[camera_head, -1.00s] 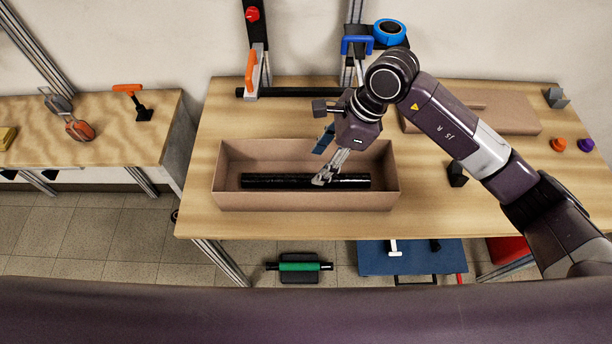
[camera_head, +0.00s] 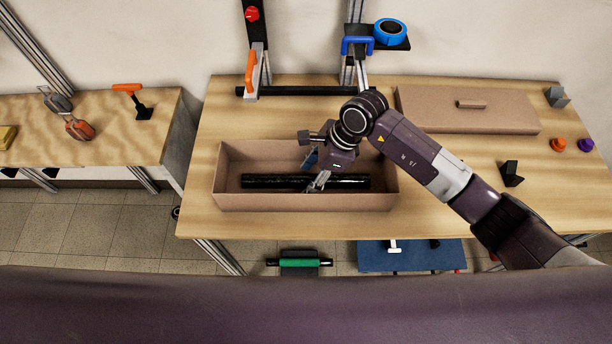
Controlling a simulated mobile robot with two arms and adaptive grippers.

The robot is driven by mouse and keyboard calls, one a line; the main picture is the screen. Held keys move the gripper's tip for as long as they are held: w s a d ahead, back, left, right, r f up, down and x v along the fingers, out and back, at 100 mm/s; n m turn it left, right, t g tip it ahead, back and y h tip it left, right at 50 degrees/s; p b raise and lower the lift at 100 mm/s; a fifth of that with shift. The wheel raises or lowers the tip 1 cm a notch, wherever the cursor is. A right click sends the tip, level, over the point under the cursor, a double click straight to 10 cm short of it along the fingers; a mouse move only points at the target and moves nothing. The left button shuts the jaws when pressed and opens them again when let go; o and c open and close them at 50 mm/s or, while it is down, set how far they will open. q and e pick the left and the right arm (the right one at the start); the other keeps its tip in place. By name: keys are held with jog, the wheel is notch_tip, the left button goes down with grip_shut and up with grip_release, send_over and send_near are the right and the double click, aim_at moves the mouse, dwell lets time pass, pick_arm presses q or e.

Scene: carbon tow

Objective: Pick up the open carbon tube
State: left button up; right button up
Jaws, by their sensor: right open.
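A black carbon tube (camera_head: 270,181) lies lengthwise in an open brown box (camera_head: 305,201) on the wooden table. My right gripper (camera_head: 317,182) reaches down into the box from above, its fingers at the middle of the tube. It is open; I cannot tell from this view whether both fingers straddle the tube or touch it. Another long black tube (camera_head: 295,91) lies at the back of the table, by the clamps. My left gripper is not in view.
A brown lid (camera_head: 468,108) with a handle lies at the back right. An orange-handled clamp (camera_head: 250,72) and a blue clamp (camera_head: 357,46) stand behind the box. A small black block (camera_head: 511,174) and orange and purple knobs (camera_head: 558,144) are at right.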

jog(key=shift+a+f, duration=0.1)
jog(key=shift+f, duration=0.05)
jog(key=shift+c, duration=0.2)
jog(key=c, duration=1.2)
grip_shut()
jog(key=shift+r, duration=0.2)
